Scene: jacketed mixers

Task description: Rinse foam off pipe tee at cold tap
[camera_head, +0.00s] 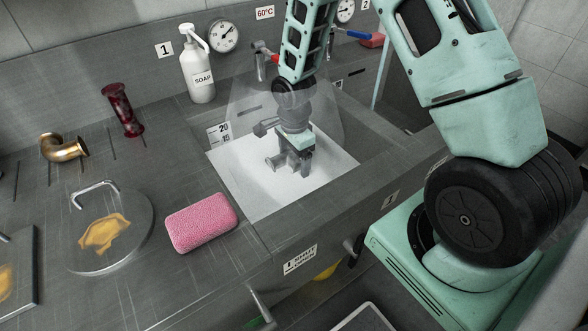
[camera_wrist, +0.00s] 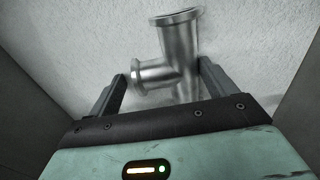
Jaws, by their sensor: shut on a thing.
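The steel pipe tee (camera_wrist: 178,62) shows in the wrist view between the two fingers of my gripper (camera_wrist: 163,76), which is shut on it. The side of the tee that shows is bare shiny metal; I see no foam on it there, and its far side is hidden. In the head view my gripper (camera_head: 291,163) points down inside the sink basin, over the white surface (camera_head: 240,172) that fills it. I cannot tell whether the tee touches this surface. A blue tap handle (camera_head: 358,33) is at the back right and a red tap handle (camera_head: 268,49) is behind my arm.
A pink sponge (camera_head: 201,222) lies left of the basin. A round lid (camera_head: 110,230) with a yellow-brown smear, a brass elbow (camera_head: 64,148), a dark red spool piece (camera_head: 122,110) and a soap bottle (camera_head: 197,72) stand on the counter. A translucent cone surrounds my wrist.

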